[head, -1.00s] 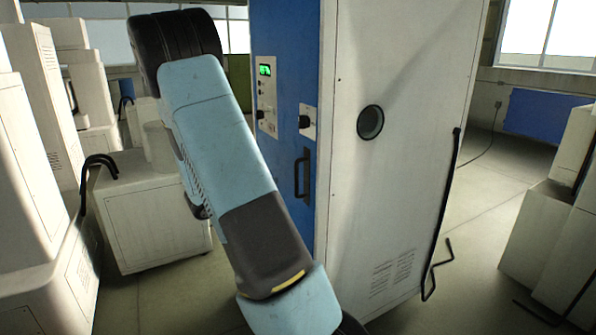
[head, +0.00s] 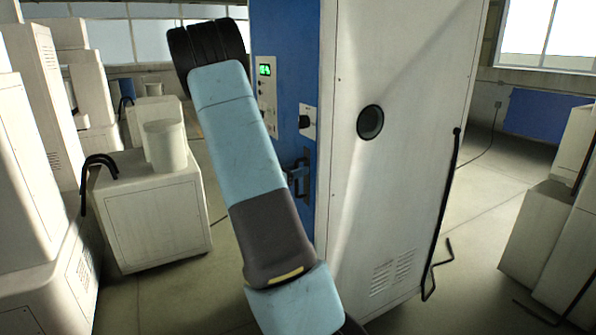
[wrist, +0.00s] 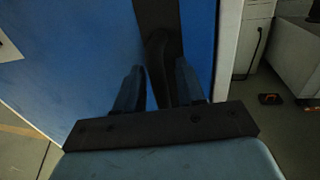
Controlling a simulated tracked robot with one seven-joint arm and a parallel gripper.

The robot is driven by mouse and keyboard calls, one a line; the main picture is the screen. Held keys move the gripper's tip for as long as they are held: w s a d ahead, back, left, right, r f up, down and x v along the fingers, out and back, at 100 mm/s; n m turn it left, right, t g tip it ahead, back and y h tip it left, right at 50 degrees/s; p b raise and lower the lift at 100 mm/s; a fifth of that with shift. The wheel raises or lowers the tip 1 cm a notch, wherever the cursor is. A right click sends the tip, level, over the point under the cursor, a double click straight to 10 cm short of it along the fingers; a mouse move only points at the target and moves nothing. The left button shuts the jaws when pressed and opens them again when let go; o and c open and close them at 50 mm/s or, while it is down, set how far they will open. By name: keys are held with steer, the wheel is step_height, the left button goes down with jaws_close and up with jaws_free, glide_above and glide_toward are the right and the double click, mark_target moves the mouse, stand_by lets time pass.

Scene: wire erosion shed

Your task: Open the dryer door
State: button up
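The dryer is a tall cabinet with a blue front door (head: 284,60) and a white side (head: 400,70). Its dark upright door handle also shows in the wrist view (wrist: 164,55), against the blue door. My gripper (wrist: 158,88) is at the handle, with one finger on each side of it. The fingers stand apart, and a gap shows between the left finger and the handle. In the head view, my arm hides part of the door, and the fingertips show at the handle. The door looks closed.
A control panel with a green display (head: 265,70) and a black knob (head: 305,121) sit on the blue front. A white cabinet (head: 155,225) with a white canister (head: 165,146) stands to the left. More white boxes stand at far left and right. Open floor lies between.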

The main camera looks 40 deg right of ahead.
steer(key=shift+c, duration=0.4)
jaws_close()
